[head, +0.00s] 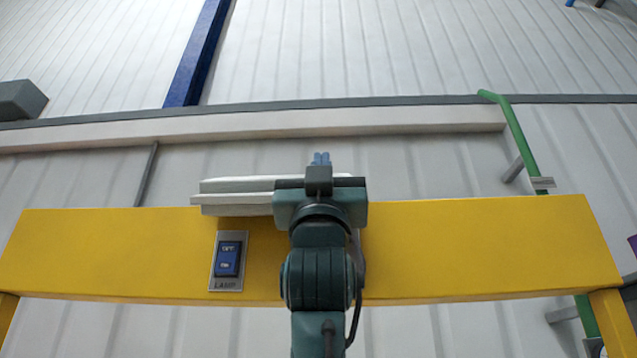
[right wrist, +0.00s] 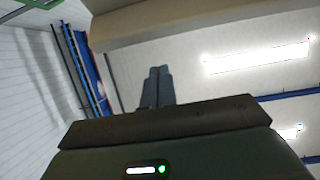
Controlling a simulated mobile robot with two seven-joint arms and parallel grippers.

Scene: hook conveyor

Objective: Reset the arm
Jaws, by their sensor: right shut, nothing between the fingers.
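My right arm rises in the middle of the head view. My right gripper (head: 320,159) points up, with its fingertips just above the top edge of the yellow beam (head: 450,245). The two fingers are together with nothing between them. In the right wrist view, the shut fingers (right wrist: 157,87) point away from the camera. The left gripper does not show.
A blue rocker switch (head: 228,258) on a plate marked LAMP is on the beam's face, left of my arm. A white slatted part (head: 235,190) is behind my gripper. A green pipe (head: 515,135) stands at right. Ceiling lamps (right wrist: 260,57) show in the wrist view.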

